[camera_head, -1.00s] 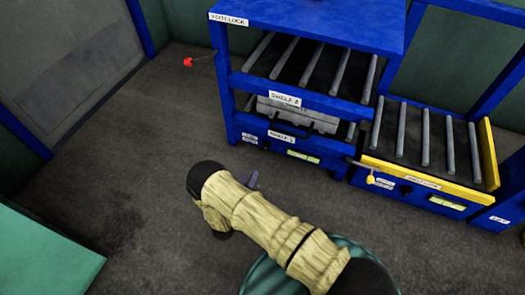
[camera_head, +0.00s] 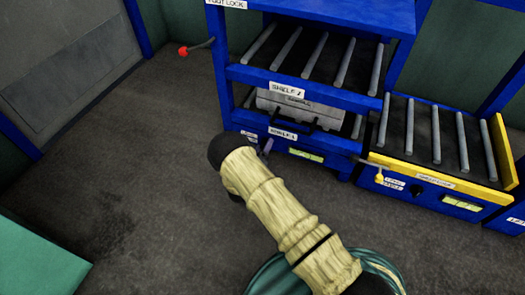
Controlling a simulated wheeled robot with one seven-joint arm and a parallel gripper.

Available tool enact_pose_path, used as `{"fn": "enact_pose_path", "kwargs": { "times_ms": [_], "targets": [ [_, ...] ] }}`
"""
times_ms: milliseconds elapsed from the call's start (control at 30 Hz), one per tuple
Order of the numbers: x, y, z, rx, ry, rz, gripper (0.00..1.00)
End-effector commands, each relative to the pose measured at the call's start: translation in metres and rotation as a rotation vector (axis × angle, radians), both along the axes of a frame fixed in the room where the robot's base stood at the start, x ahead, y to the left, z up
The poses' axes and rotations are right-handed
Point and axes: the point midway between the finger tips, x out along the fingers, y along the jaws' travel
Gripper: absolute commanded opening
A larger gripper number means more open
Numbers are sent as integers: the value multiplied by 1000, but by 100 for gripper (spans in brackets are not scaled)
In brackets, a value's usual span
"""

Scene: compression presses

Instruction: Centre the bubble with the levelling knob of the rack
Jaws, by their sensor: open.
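The blue rack (camera_head: 318,82) stands at top centre, with roller shelves. On its lower front rail, a pale yellow-green level vial (camera_head: 306,155) shows below the SHELF 1 label. It is too small to tell where its bubble sits. The rack's levelling knob cannot be made out, as my wrist and gripper overlap the left part of that rail. My gripper (camera_head: 267,146) is open. Only a small greyish finger shows past my dark wrist, just left of the vial in the picture. I cannot tell whether it touches the rail.
A silver case (camera_head: 300,103) with a dark handle lies on the lower shelf. A red-ended lever (camera_head: 184,51) sticks out left. A yellow-knobbed lever (camera_head: 379,178) sits right, beside a yellow-edged roller table (camera_head: 440,178) with its own dark knob (camera_head: 417,190) and vial (camera_head: 462,202).

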Motion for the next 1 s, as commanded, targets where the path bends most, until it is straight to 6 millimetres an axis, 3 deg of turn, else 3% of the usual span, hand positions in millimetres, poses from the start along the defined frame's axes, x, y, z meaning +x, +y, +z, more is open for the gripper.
{"fn": "enact_pose_path", "kwargs": {
  "times_ms": [233, 467, 1000],
  "targets": [
    [1, 0, 1, 0, 1, 1, 62],
    [0, 0, 1, 0, 1, 1, 17],
    [-1, 0, 2, 96, -33, 1, 17]
  ]
}}
